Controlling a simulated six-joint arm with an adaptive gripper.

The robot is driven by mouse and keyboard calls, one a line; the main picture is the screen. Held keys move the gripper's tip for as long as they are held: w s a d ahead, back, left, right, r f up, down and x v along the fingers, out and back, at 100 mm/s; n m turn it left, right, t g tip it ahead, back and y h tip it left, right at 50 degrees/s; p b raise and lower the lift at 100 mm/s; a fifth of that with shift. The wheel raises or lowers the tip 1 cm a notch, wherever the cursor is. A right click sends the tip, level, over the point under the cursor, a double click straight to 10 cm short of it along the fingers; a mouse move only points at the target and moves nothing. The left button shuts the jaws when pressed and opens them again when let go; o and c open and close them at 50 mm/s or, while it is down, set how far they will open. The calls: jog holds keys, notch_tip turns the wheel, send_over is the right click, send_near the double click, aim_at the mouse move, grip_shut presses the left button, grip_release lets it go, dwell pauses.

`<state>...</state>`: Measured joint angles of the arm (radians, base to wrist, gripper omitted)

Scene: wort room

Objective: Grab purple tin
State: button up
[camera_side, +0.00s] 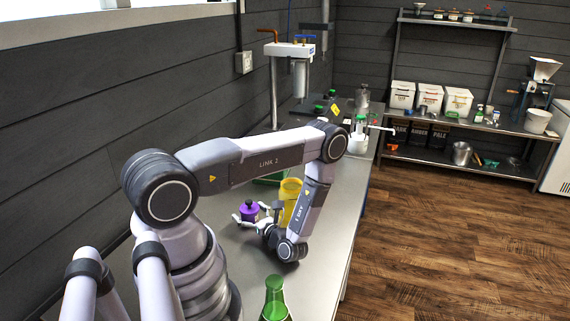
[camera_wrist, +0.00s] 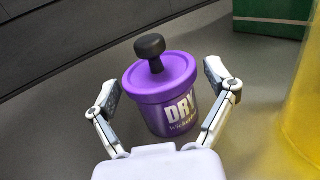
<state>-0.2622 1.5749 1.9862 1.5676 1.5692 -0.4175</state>
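The purple tin (camera_wrist: 170,92) has a purple lid with a dark knob and the letters "DRY" on its side. It stands on the grey worktop, and in the side view the tin (camera_side: 249,211) is just beyond my gripper (camera_side: 252,218). In the wrist view, my gripper (camera_wrist: 160,103) is open, with one finger on each side of the tin. Small gaps seem to show between the fingers and the tin's sides.
A yellow container (camera_side: 290,200) stands close to the right of the tin and shows in the wrist view (camera_wrist: 305,110). A green box (camera_wrist: 262,15) is behind. A green bottle (camera_side: 274,300) stands at the near end of the worktop (camera_side: 325,225).

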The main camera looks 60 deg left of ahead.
aim_at(255, 216)
jog(key=v, duration=0.7)
jog(key=shift+w+d, duration=0.2)
jog(key=shift+d, duration=0.15)
notch_tip(255, 216, up, 8)
jog(key=shift+s+a, duration=0.1)
